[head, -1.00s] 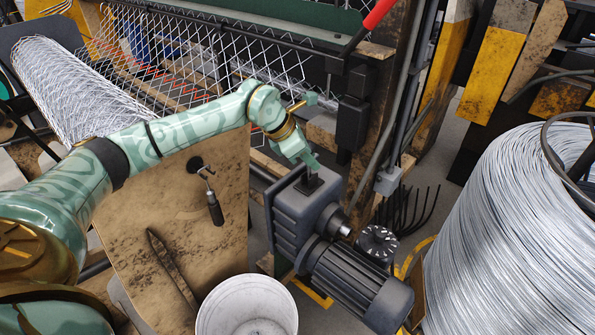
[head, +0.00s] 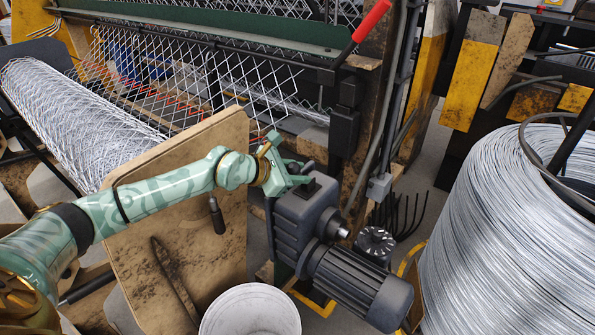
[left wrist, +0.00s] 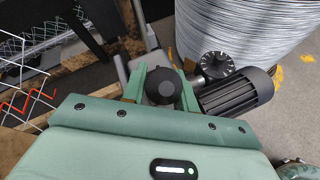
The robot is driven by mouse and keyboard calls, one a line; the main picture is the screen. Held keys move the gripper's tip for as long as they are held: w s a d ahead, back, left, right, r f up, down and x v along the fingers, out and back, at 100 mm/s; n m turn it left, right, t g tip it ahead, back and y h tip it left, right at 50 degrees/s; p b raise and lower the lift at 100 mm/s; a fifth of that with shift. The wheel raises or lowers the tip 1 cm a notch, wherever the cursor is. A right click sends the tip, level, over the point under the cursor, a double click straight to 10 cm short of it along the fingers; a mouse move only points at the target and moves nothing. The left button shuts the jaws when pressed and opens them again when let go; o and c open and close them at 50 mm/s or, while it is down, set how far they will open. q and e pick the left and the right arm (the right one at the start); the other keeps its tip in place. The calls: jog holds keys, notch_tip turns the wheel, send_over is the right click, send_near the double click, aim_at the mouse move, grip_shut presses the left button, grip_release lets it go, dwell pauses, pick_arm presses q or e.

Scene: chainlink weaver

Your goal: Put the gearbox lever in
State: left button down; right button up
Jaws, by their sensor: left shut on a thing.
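The grey gearbox (head: 292,235) stands in the middle of the head view, with a dark square block (head: 318,190) on its top. My left gripper (head: 300,174) is at the top of the gearbox, reaching in from the left nearly level. In the left wrist view, its two green fingers (left wrist: 162,88) are on either side of a dark round knob (left wrist: 160,84), which looks like the gearbox lever's end. The lever's shaft is hidden. In the head view, the knob cannot be told apart from the fingers and block. My right gripper is not in view.
A white bucket (head: 250,312) and large wire coil (head: 490,235) flank the front.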

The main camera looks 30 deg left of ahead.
pick_arm(q)
jog(key=shift+d, duration=0.1)
jog(key=c, duration=1.1)
grip_release()
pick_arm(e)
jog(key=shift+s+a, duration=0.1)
pick_arm(q)
jog(key=shift+s, duration=0.1)
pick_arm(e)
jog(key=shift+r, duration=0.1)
pick_arm(q)
jog(key=p+v, duration=0.8)
jog(key=v, duration=0.8)
jog(key=shift+s+p, duration=0.1)
jog(key=shift+p, duration=0.2)
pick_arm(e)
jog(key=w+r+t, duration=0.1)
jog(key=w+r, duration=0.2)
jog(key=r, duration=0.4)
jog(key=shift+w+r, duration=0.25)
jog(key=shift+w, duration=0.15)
